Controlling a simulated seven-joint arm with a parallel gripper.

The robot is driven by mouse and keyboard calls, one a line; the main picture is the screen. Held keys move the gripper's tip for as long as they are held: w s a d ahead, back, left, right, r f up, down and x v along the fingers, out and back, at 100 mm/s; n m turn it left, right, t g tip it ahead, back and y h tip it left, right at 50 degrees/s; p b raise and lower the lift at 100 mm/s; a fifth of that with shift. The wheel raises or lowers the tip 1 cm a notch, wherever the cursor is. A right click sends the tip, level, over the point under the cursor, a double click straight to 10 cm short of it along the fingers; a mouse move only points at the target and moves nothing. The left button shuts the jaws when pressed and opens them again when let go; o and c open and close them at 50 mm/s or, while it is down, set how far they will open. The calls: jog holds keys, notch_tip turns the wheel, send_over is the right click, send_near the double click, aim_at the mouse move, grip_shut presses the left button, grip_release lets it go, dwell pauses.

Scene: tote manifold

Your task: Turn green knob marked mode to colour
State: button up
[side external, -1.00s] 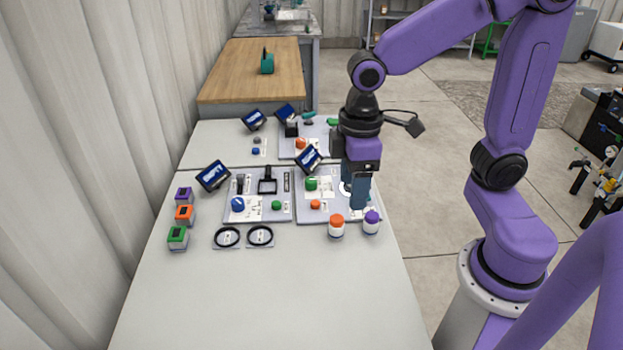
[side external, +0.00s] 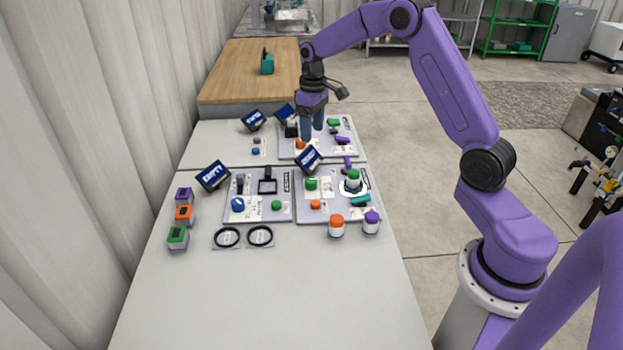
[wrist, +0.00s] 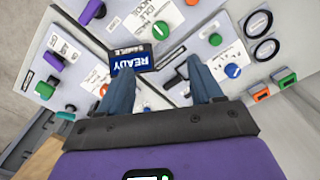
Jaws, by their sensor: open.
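On the front right panel (side external: 335,213) are a green knob (side external: 311,183) and a green-topped control (side external: 353,175) on a white round base. A green round control (side external: 276,205) sits on the front left panel. A green handle (side external: 333,122) is on the back panel (side external: 345,152). The wrist view shows a green knob (wrist: 161,29) beside a printed label, and another green control (wrist: 45,90). My gripper (side external: 312,134) is open and empty above the left part of the back panel.
Tilted screens stand by the panels; one (wrist: 128,62) reads READY. An orange control (side external: 300,144) lies close to my fingers. Orange-topped (side external: 336,227) and purple-topped (side external: 371,223) jars stand at the front right. The table's front is clear.

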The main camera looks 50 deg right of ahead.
aim_at(311, 180)
jog(key=f, duration=1.7)
jog(key=shift+a, duration=0.25)
jog(key=c, duration=1.1)
